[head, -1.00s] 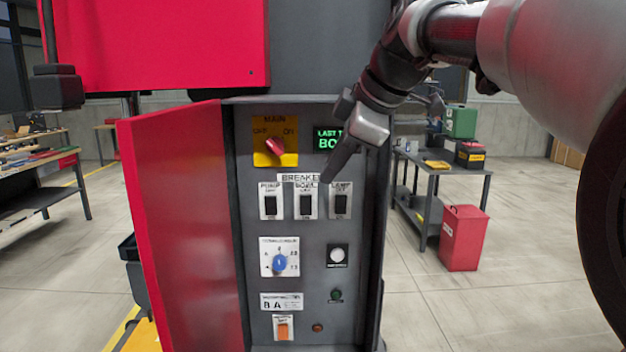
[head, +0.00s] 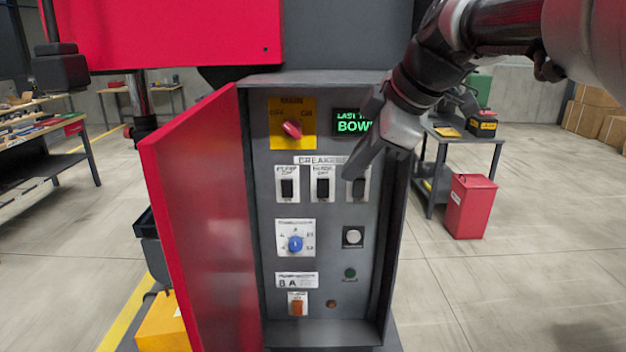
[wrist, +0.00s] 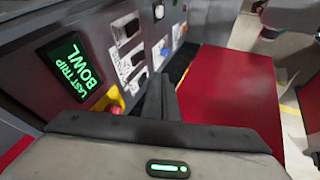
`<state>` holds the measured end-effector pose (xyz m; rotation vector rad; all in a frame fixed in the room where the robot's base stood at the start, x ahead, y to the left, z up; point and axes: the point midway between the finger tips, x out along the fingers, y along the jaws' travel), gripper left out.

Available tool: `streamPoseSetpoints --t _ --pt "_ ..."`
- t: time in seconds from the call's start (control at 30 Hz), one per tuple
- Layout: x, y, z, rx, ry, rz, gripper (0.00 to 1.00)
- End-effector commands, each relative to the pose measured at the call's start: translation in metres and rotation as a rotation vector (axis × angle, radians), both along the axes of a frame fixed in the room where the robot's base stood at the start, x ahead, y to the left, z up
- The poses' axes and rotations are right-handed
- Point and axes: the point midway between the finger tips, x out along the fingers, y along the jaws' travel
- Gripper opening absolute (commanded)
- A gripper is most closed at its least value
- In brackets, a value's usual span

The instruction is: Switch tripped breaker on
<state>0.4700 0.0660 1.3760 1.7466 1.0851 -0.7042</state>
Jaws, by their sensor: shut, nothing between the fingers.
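The open cabinet's panel holds a row of three black breaker rockers on white plates: left (head: 287,188), middle (head: 322,188) and right (head: 358,189). The middle label seems to read BOWL but is blurred. I cannot tell which way each rocker is tipped. A green-lit display (head: 352,122) reads LAST TRIP BOWL in the wrist view (wrist: 74,72). My gripper (head: 357,174) is shut and empty, its tip in front of the right breaker's upper part and partly hiding its label. Contact is not visible. The wrist view shows its closed fingers (wrist: 160,97).
A red cabinet door (head: 200,220) stands open at left. Above the breakers is a red main knob (head: 292,129) on a yellow plate. Below are a blue dial (head: 295,244), a white button (head: 353,237) and an orange switch (head: 298,308). A red bin (head: 470,205) stands at right.

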Motion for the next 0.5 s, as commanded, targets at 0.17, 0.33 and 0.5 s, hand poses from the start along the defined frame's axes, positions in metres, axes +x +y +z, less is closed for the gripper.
streamPoseSetpoints --t 0.17,0.33,0.5 --pt "0.001 0.0 -0.001 0.0 0.0 0.0 0.0" --pt "0.006 0.005 -0.012 0.0 0.003 0.0 0.0" --pt "0.02 0.017 -0.039 0.0 0.005 0.001 0.0"
